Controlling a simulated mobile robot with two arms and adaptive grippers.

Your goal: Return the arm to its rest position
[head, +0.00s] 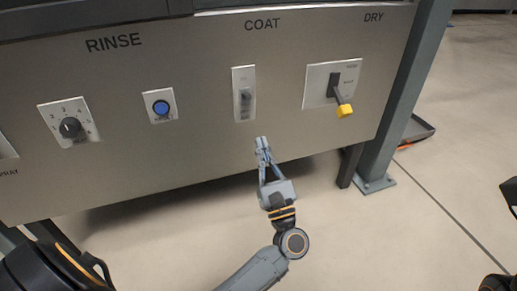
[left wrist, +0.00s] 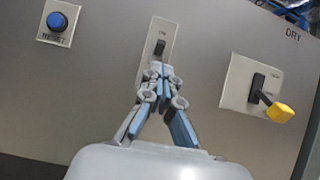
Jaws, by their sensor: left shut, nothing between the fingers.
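My left gripper (head: 262,143) is shut and empty, its fingertips pointing up at the panel, just below the COAT switch plate. In the left wrist view the shut fingertips (left wrist: 161,70) cover the lower part of that plate. The COAT rocker switch (head: 245,101) is dark on a tall pale plate; it also shows above the fingertips in the left wrist view (left wrist: 159,48). Whether the fingertips touch the plate I cannot tell. My right gripper is not in view.
The grey panel (head: 200,100) carries a numbered knob (head: 70,127), a blue button (head: 161,107) under RINSE, and a lever with a yellow end (head: 344,110) under DRY. A grey post (head: 402,100) stands at the right. Open floor (head: 400,240) lies below the panel.

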